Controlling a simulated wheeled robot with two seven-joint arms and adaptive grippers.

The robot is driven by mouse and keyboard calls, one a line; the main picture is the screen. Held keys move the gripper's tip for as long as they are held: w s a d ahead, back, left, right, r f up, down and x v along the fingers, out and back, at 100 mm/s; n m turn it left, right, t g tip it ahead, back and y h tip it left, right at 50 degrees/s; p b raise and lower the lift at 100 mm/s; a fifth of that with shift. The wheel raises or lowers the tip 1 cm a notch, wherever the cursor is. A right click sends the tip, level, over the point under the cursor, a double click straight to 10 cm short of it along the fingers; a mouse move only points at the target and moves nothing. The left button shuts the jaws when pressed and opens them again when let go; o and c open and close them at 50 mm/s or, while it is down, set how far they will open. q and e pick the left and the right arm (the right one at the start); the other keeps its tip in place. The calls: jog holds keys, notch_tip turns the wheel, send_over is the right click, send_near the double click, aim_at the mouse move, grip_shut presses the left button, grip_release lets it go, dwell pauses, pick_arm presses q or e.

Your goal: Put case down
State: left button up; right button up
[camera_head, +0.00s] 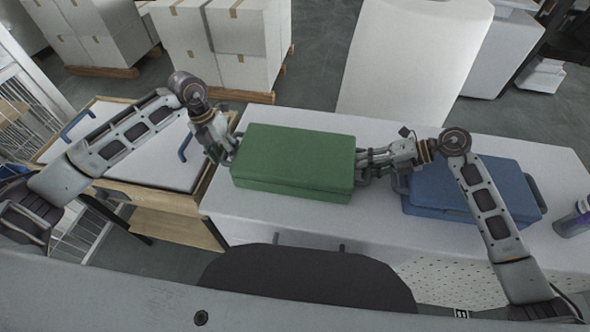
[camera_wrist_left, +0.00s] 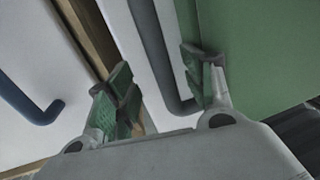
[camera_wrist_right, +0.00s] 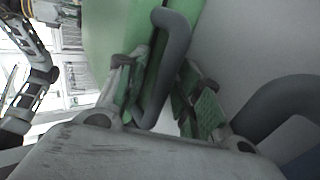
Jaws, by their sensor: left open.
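The green case (camera_head: 300,155) is closed and lies flat, apparently on the white table (camera_head: 370,225), with a grey handle at each end. My left gripper (camera_head: 226,150) is at its left end. In the left wrist view the open fingers (camera_wrist_left: 165,88) stand on either side of the grey left handle (camera_wrist_left: 160,50), with a gap beside it. My right gripper (camera_head: 372,160) is at the right end. In the right wrist view its fingers (camera_wrist_right: 165,92) are apart, with the right handle (camera_wrist_right: 172,60) between them. The case's underside is hidden.
A blue case (camera_head: 465,185) lies on the table to the right, close to my right gripper. A bottle (camera_head: 575,220) stands at the far right. A wooden cart (camera_head: 170,225) with white panels and blue handles adjoins the table's left side. The table's front strip is clear.

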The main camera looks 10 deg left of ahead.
pick_arm(q)
jog(key=shift+d+r, duration=0.2)
jog(key=shift+d, duration=0.35)
jog(key=shift+a+r, duration=0.15)
jog(key=shift+w+a+r, duration=0.1)
jog(key=shift+a+r, duration=0.05)
jog(key=shift+r, duration=0.35)
jog(key=shift+a+r, duration=0.25)
jog(key=shift+r, duration=0.8)
jog(key=shift+a+r, duration=0.2)
jog(key=shift+r, duration=0.85)
jog(key=shift+a+r, duration=0.25)
jog(key=shift+r, duration=0.8)
jog(key=shift+r, duration=0.15)
